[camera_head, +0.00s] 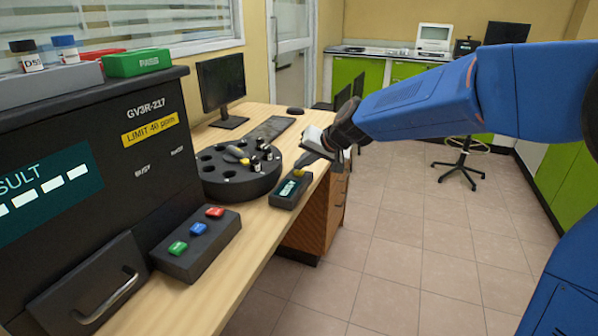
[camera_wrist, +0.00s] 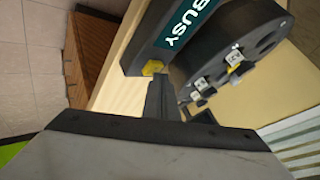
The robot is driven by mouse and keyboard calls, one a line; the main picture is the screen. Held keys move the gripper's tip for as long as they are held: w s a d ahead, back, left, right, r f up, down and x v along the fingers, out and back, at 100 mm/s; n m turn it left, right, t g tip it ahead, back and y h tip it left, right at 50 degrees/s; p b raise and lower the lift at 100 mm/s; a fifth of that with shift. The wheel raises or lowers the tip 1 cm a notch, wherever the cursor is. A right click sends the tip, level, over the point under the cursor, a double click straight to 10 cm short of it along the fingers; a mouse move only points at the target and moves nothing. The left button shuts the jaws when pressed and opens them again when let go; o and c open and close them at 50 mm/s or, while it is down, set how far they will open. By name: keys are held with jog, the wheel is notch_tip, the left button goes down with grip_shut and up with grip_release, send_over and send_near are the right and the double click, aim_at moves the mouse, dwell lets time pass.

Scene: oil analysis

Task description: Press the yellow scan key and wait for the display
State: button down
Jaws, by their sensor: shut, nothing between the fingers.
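The small dark scanner (camera_head: 290,192) lies on the wooden bench near its right edge, with a lit teal display. In the wrist view its display (camera_wrist: 180,22) reads "BUSY". The yellow scan key (camera_wrist: 153,67) sits at the near end of the scanner; it also shows in the head view (camera_head: 298,173). My gripper (camera_wrist: 158,82) is shut and empty, with its fingertips right at the yellow key. I cannot tell whether they touch it. In the head view my gripper (camera_head: 306,160) reaches down over the scanner from the right.
A round black carousel (camera_head: 240,183) with vials stands close beside the scanner. A black analyser (camera_head: 100,170) with a "RESULT" display of dashes fills the left. A box with green, blue and red buttons (camera_head: 197,250) sits before it. A monitor (camera_head: 221,85) and keyboard (camera_head: 270,129) are behind.

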jog(key=shift+r, duration=0.7)
jog(key=shift+r, duration=0.1)
jog(key=shift+r, duration=2.4)
jog(key=shift+d, duration=0.1)
jog(key=h, duration=0.1)
send_near(302, 173)
jog(key=s+d+r, duration=0.2)
jog(key=d+r, duration=0.1)
jog(key=s+d+f+h, duration=0.2)
jog(key=s+d+f, duration=0.1)
jog(key=s+d, duration=0.7)
jog(key=s+d+f+h, duration=0.1)
jog(key=s+d+f, duration=0.2)
jog(key=s, duration=0.4)
jog(key=s+d+f+g+h, duration=0.1)
jog(key=s+d+f, duration=0.2)
jog(key=s+d, duration=0.3)
jog(key=s+d+f+h, duration=0.1)
jog(key=s+d+f, duration=0.3)
jog(key=s, duration=0.4)
jog(key=shift+s+d+g+h, duration=0.3)
jog(key=shift+s+d, duration=0.05)
jog(key=shift+d, duration=0.2)
